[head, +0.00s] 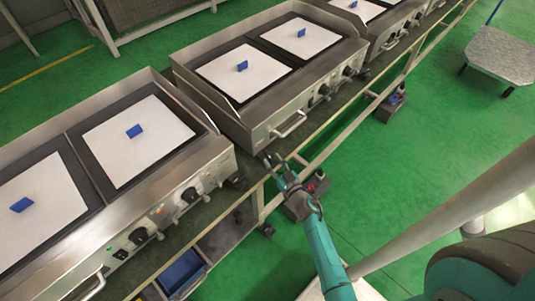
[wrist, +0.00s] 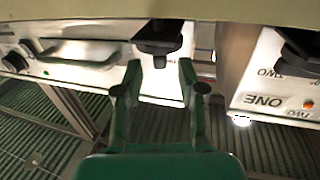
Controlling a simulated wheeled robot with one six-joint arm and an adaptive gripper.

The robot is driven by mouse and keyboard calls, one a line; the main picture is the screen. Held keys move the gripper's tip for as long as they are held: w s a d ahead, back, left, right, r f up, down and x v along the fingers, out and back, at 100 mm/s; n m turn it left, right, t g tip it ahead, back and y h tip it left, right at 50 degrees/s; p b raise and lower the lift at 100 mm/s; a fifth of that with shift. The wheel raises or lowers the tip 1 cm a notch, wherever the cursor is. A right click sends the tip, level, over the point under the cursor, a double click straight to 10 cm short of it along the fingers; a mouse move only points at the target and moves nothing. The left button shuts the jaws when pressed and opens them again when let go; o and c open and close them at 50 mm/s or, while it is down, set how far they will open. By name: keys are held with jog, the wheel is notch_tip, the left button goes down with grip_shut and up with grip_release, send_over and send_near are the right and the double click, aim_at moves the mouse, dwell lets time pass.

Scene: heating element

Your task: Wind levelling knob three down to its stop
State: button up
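My gripper (wrist: 158,78) is open in the wrist view, with its two green fingers apart and nothing between the tips. A dark stepped knob (wrist: 160,42) hangs under a steel griddle body just beyond the fingertips, roughly centred between them. It appears apart from the fingers, though the exact depth is hard to tell. I see no number on this knob. In the head view my gripper (head: 271,160) is at the near left corner of the middle griddle (head: 225,112); the arm hides part of that corner, and the knob is not clear there.
The left griddle (head: 190,165) stands close beside, with a dark foot (head: 237,183) at its corner. In the wrist view a steel panel marked ONE and TWO (wrist: 265,85) stands right of the fingers. A bar handle (wrist: 75,52) is at left. Green floor (head: 420,165) is open at right.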

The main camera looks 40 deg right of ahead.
aim_at(271, 159)
jog(key=shift+x, duration=2.3)
grip_shut()
